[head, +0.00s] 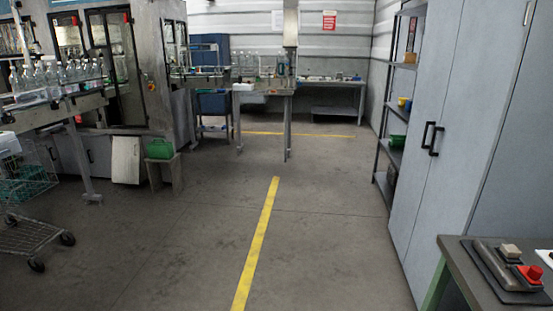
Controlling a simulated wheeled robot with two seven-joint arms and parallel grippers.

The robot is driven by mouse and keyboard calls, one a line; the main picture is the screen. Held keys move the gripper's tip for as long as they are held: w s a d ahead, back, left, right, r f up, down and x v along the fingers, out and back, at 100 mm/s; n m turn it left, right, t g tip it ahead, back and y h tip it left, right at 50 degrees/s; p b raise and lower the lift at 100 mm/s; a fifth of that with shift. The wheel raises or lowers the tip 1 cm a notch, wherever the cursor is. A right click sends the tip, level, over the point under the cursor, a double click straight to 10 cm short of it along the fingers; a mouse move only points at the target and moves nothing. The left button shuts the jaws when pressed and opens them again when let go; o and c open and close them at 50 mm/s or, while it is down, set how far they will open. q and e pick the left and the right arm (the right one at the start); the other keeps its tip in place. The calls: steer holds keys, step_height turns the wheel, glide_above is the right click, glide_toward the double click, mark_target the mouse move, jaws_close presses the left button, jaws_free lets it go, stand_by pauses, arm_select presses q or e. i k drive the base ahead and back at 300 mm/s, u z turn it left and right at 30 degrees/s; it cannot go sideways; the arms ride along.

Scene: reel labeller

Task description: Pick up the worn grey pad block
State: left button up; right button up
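At the lower right, a workbench (455,262) comes into the head view. On it lies a dark mat (478,272) with a long grey-brown holder or block (493,262) on top. A small pale grey-beige block (510,250) and a small red block (531,272) sit at this piece. I cannot tell for sure which of the grey pieces is the worn grey pad block. Neither of my grippers is in view.
A tall grey cabinet (434,100) and a shelf rack (385,150) stand on the right. A bottling machine with a conveyor (60,108) and a wire cart (28,215) are on the left. A green crate (159,149) sits on a stool. The floor around the yellow line (260,235) is clear.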

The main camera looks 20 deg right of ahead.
mark_target(510, 254)
steer(key=z, duration=0.4)
steer(key=i, duration=2.05)
steer(key=z, duration=1.2)
steer(key=i, duration=1.45)
steer(key=z, duration=1.3)
